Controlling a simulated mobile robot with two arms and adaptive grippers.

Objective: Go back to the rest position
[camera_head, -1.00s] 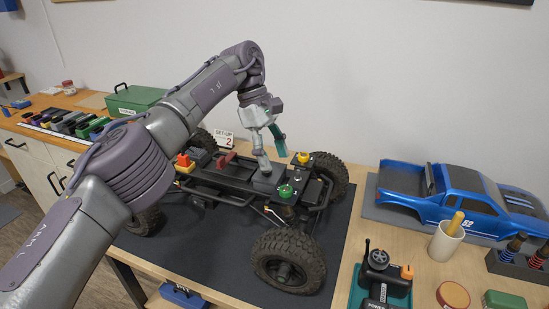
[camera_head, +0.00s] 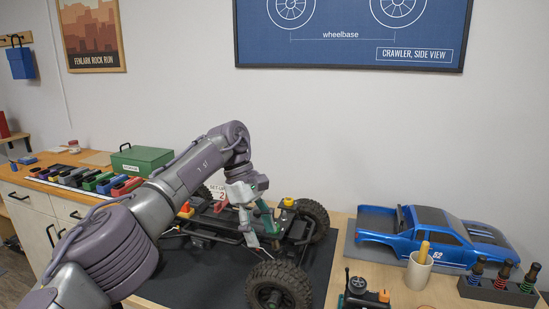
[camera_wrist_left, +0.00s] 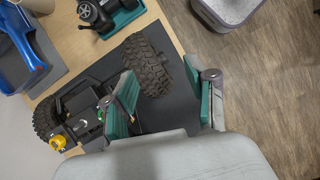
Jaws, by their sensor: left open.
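The black crawler chassis (camera_head: 207,220) stands on a dark mat (camera_head: 205,275) on the bench, with a big front tyre (camera_head: 278,290) near me. A yellow knob (camera_head: 288,201) sits on it. My left gripper (camera_head: 262,232) is open and empty, in front of the chassis's right part in the head view and hiding some of it; I cannot tell its height. In the left wrist view the two green-padded fingers (camera_wrist_left: 170,85) are spread apart with nothing between them; a tyre (camera_wrist_left: 147,65) and the yellow knob (camera_wrist_left: 58,142) show at left. My right gripper is not in view.
A blue truck body (camera_head: 430,237), a cup (camera_head: 418,270), a rack of shocks (camera_head: 495,290) and a transmitter (camera_head: 360,298) are on the right. A green box (camera_head: 141,160) and coloured items stand at left. A grey bin (camera_wrist_left: 225,10) is on the floor.

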